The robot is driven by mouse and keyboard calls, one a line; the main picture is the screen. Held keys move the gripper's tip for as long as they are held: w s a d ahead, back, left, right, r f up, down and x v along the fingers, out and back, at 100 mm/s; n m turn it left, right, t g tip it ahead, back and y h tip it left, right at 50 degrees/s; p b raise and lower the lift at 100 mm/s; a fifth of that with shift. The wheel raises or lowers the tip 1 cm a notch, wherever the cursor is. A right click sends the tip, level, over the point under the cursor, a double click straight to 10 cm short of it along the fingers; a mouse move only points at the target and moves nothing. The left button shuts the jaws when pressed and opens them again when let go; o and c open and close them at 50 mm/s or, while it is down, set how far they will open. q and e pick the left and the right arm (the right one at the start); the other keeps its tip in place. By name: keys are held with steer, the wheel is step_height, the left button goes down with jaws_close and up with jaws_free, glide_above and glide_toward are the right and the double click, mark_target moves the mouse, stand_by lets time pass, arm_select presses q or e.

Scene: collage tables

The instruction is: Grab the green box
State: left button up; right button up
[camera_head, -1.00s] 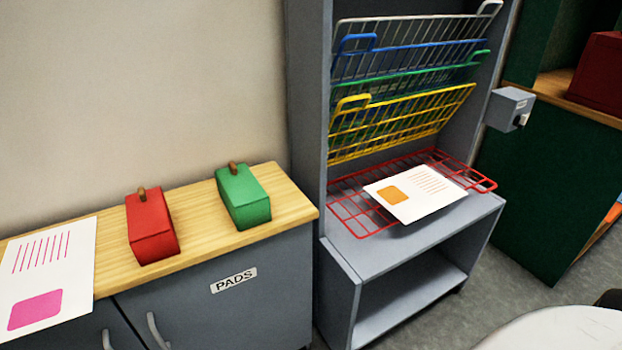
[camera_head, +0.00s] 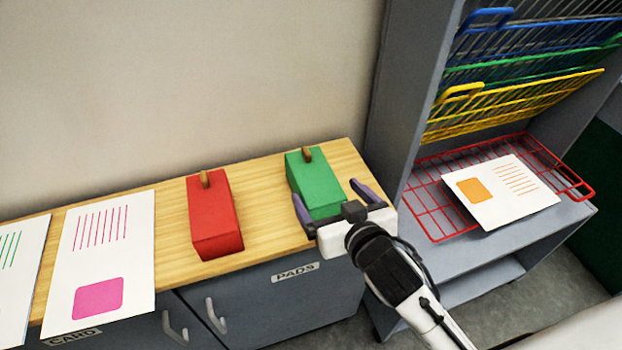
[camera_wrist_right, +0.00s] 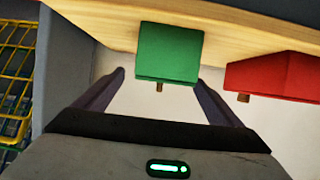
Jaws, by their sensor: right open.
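The green box (camera_head: 314,180) stands on the wooden cabinet top near its right end, with a small brown knob on its top. In the right wrist view the green box (camera_wrist_right: 168,54) shows ahead of the fingers, roughly between them. My right gripper (camera_head: 333,203) is open at the front of the green box, with one purple finger on either side of it. The fingers also show in the right wrist view (camera_wrist_right: 160,82), apart and with nothing gripped. I cannot tell whether they touch the box. My left gripper is not in view.
A red box (camera_head: 213,215) stands left of the green one on the wooden top (camera_head: 262,220). Printed sheets lie farther left, one with a pink patch (camera_head: 100,255). At the right, a grey shelf holds wire racks and a red rack (camera_head: 440,215) bearing a sheet (camera_head: 515,205).

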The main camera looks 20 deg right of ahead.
mark_target(314, 184)
steer(key=x, duration=0.8)
steer(key=shift+s+a+f, duration=0.2)
steer(key=shift+a+f, duration=0.15)
steer(key=c, duration=1.2)
